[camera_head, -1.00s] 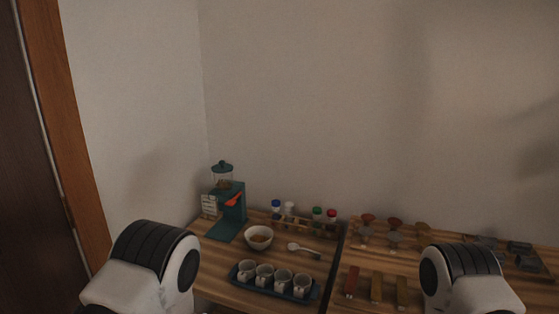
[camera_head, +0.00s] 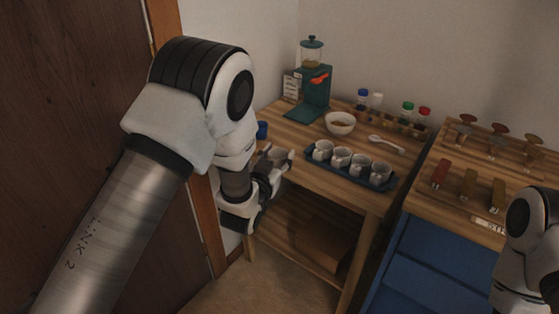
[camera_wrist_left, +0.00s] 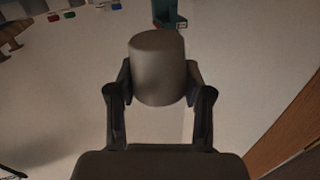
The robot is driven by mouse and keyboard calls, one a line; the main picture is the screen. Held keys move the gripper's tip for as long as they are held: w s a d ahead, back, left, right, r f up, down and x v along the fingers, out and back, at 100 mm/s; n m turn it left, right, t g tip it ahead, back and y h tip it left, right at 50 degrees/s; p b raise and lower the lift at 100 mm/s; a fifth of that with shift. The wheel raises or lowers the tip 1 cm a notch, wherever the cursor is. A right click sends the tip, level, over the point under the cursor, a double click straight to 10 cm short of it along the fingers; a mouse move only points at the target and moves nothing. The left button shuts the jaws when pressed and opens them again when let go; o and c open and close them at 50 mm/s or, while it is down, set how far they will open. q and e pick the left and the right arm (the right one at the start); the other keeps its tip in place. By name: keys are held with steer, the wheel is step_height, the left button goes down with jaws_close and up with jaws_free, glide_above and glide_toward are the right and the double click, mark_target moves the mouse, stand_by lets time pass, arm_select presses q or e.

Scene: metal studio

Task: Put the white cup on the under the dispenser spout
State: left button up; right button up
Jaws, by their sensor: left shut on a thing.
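My left gripper (camera_head: 277,160) is at the front left edge of the wooden table. In the left wrist view its fingers (camera_wrist_left: 160,90) are shut on a plain pale cup (camera_wrist_left: 158,70), the white cup, seen dim and greyish; in the head view the fingers partly hide it. The teal dispenser (camera_head: 315,94) stands at the back left of the table, with a clear jar on top and an orange-red spout part (camera_head: 319,78). It is beyond the gripper and apart from the cup. Part of it shows in the left wrist view (camera_wrist_left: 167,16). My right gripper is out of view.
A dark blue tray (camera_head: 376,185) with several white cups is right of the gripper. A white bowl (camera_head: 340,123), a spoon (camera_head: 386,143) and capped jars (camera_head: 362,98) stand behind. A blue object (camera_head: 262,130) is at the left edge.

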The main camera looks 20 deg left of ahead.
arm_select(q)
steer(key=shift+r, duration=0.1)
steer(key=shift+w, duration=0.1)
steer(key=shift+w+a, duration=0.1)
steer(key=shift+w, duration=0.2)
steer(key=w+a, duration=0.1)
steer(key=w, duration=0.4)
steer(key=w+a+f, duration=0.1)
steer(key=w+a, duration=0.1)
steer(key=w, duration=0.3)
steer(key=w+a, duration=0.1)
steer(key=w, duration=0.4)
steer(key=shift+a+f, duration=0.2)
steer(key=shift+f, duration=0.1)
step_height(320, 180, down, 3)
steer(key=shift+s, duration=0.15)
steer(key=shift+d, duration=0.1)
